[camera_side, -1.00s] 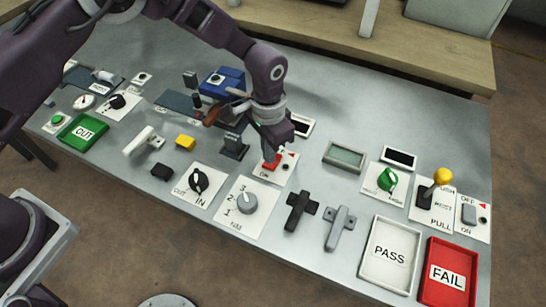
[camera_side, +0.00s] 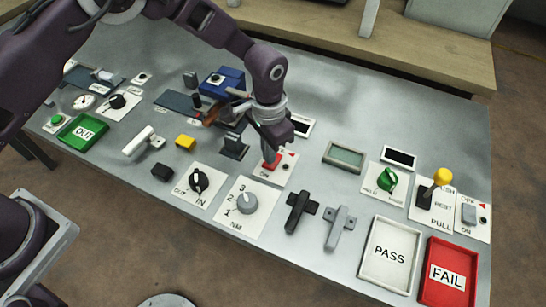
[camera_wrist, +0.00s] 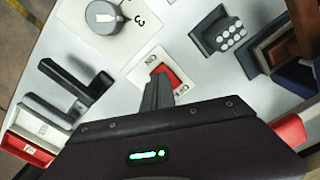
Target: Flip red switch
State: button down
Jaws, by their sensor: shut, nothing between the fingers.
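The red switch (camera_side: 270,163) sits on a small white plate (camera_side: 284,172) near the middle of the metal table. In the wrist view the red switch (camera_wrist: 168,76) shows on its plate just beyond the fingers, with part of it hidden by them. My gripper (camera_side: 270,153) points down over the switch, its fingers closed together and empty. In the wrist view the closed fingertips (camera_wrist: 158,82) overlap the switch's edge. They look to be at or very close to it; I cannot tell whether they touch.
A numbered grey knob (camera_side: 246,203), a black handle (camera_side: 300,212) and a grey handle (camera_side: 341,226) lie in front. A dark block (camera_side: 235,146) stands left of the gripper. PASS (camera_side: 389,252) and FAIL (camera_side: 447,274) trays are at the front right. Bare table lies at the back right.

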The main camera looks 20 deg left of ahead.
jog(key=shift+f, duration=1.05)
dwell(0.4)
jog(key=shift+r, duration=3.55)
